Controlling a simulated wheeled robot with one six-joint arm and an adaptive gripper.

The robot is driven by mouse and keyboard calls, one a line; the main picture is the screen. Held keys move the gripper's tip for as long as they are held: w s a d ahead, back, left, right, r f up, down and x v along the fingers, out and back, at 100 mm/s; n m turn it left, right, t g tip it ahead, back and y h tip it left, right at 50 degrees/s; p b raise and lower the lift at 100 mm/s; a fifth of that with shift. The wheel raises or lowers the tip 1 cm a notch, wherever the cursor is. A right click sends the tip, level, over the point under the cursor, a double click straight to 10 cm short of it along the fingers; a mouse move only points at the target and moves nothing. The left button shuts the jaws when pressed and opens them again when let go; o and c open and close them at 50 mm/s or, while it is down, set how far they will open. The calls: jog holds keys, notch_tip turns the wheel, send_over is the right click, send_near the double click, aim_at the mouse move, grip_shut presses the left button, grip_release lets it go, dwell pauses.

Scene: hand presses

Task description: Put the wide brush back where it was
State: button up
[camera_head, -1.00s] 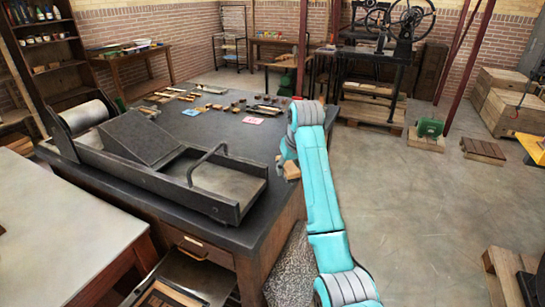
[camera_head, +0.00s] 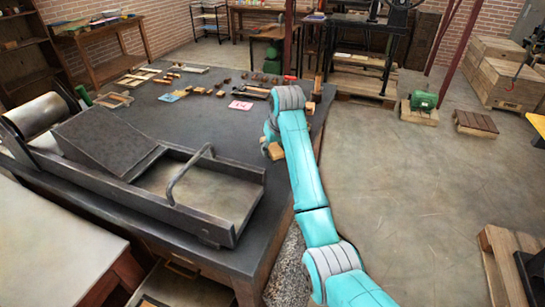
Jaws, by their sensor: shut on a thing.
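The wide brush (camera_head: 276,151) seems to be the tan wooden piece just below the end of my arm, at the right part of the dark bench top (camera_head: 220,120). Only part of it shows, and its bristles cannot be made out. My gripper (camera_head: 271,143) is mostly hidden behind my turquoise wrist and is shut on this piece. I cannot tell whether the piece touches the bench top.
A proof press (camera_head: 215,225) with a metal handle fills the near left of the bench. Small wooden tools, frames (camera_head: 114,100) and a pink card (camera_head: 241,105) lie farther back. An upright wooden piece (camera_head: 318,88) stands at the right edge. Bare bench top lies between.

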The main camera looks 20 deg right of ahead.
jog(key=shift+f, duration=1.95)
jog(key=o, duration=1.1)
jog(key=shift+f, duration=0.1)
jog(key=v, duration=1.2)
jog(key=shift+d, duration=0.1)
